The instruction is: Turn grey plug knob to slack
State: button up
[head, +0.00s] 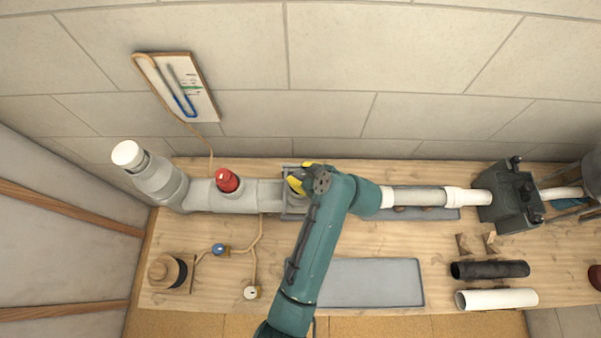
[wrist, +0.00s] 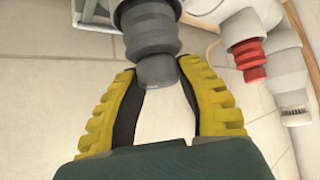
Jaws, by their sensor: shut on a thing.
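The grey plug (wrist: 147,25) is dark and ribbed, and its narrower round knob (wrist: 157,72) points toward the wrist camera. My gripper (wrist: 158,70) has its yellow, black-lined fingers on either side of the knob and is shut on it. In the head view my gripper (head: 299,178) is over the pipe run, right of the red plug (head: 227,179). The arm and fingers hide the grey plug there. The red plug also shows in the wrist view (wrist: 247,55), at the upper right.
A gauge board (head: 194,102) with blue liquid in its tube hangs on the wall, with a hose running down. The grey pipe (head: 200,195) runs along the bench's back. A grey tray (head: 375,282) and loose black (head: 490,270) and white (head: 497,299) tubes lie in front.

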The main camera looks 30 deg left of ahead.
jog(key=shift+s+f, duration=0.1)
jog(key=shift+f, duration=0.15)
jog(key=o, duration=1.2)
jog(key=shift+r, duration=0.15)
jog(key=shift+d+r, duration=0.2)
jog(key=shift+r, duration=0.05)
jog(key=v, duration=1.1)
jog(key=shift+d, duration=0.15)
jog(key=shift+r, duration=0.1)
